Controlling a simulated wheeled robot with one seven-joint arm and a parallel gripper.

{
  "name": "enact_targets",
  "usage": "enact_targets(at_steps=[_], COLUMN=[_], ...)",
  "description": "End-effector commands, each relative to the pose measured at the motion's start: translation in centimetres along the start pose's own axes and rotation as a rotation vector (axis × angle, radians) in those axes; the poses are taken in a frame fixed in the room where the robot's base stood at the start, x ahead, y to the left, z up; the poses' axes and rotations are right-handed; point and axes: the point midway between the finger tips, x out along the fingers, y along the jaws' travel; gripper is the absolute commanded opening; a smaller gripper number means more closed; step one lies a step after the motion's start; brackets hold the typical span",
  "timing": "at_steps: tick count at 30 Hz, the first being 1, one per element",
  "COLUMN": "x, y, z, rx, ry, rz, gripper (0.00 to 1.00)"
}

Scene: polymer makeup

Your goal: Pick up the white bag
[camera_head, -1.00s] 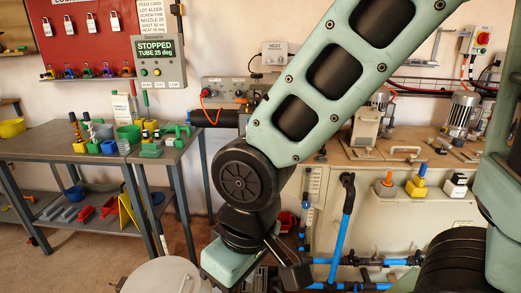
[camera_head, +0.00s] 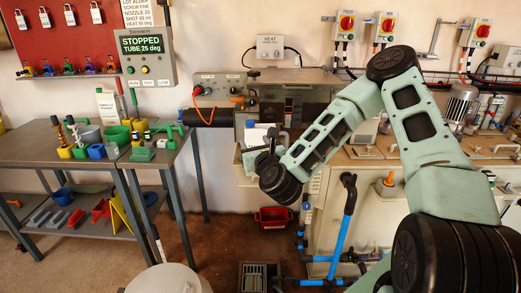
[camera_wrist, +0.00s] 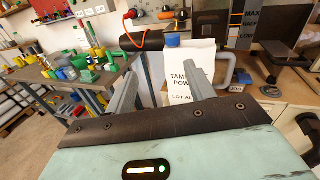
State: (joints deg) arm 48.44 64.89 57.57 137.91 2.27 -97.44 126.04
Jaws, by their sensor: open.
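The white bag (camera_wrist: 186,80) with black lettering stands upright in the wrist view, beyond my gripper (camera_wrist: 160,76). My gripper's two grey fingers are spread apart with nothing held between them. The right finger overlaps the bag's front and hides part of its text. Most of the bag lies right of the middle of the gap. In the head view the bag (camera_head: 257,136) shows small at the machine's front, partly behind my wrist. My fingers are mostly hidden there. I cannot tell whether a finger touches the bag.
The machine's black barrel (camera_head: 212,118) is close by. A workbench (camera_head: 60,153) with tools stands left. A red bin (camera_head: 275,218) sits on the floor below.

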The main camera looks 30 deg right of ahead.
Motion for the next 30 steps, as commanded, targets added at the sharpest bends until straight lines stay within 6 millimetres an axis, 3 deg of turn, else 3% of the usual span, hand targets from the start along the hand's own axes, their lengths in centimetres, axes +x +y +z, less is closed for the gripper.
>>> enact_targets(at_steps=[1, 5, 19, 30], x=[0.2, 1.4, 10.6, 13.7], y=[-1.0, -2.0, -2.5, -2.6], z=[0.1, 0.4, 0.6, 0.4], rx=[0.041, 0.083, 0.078, 0.076], ry=[-0.008, -0.022, -0.022, -0.02], rz=[-0.036, -0.072, -0.068, -0.067], gripper=[0.54, 0.54, 0.54, 0.54])
